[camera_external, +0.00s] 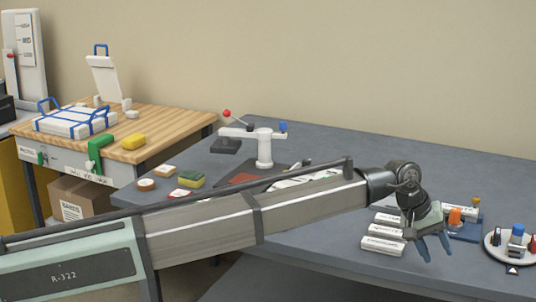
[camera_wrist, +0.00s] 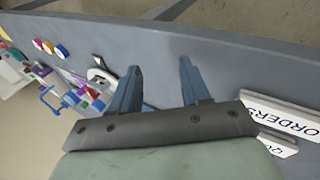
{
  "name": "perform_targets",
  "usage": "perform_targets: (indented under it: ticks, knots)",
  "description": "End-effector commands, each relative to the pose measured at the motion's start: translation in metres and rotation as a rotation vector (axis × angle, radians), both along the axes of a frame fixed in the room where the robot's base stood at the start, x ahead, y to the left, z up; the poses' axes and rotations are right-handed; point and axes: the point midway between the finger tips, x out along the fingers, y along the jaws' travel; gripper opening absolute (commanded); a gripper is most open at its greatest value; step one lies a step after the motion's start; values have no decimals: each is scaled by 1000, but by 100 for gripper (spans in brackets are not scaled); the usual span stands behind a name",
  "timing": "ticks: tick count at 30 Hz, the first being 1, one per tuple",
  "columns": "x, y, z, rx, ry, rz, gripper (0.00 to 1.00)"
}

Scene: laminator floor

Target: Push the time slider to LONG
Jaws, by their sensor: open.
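A tall white panel (camera_external: 37,75) stands upright at the far left of the external view. It bears a small label strip with several lines of text, too small to read surely. A red knob (camera_external: 11,57) sits at the panel's left side, about level with the lowest line of the label. My gripper (camera_external: 434,248) is at the right, far from the panel, pointing down beside the white labelled blocks. In the wrist view my gripper (camera_wrist: 160,66) has its two fingers apart with nothing between them. The panel and knob are not recognisable in the wrist view.
White labelled blocks (camera_external: 383,245) lie near my gripper; one reading ORDERS (camera_wrist: 285,117) shows in the wrist view. A round white tray (camera_external: 496,258) is at the right. A wooden bench (camera_external: 175,120) with a blue-strapped white device (camera_external: 75,122) stands near the panel. A white stand (camera_external: 264,148) is mid-table.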

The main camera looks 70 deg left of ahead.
Motion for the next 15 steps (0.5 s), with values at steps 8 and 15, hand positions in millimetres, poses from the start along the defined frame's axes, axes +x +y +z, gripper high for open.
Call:
perform_targets:
  ticks: [8, 15]
  knots:
    - [-4, 134, 31, 44, 111, 131, 46]
    - [-39, 287, 70, 80, 258, 301, 46]
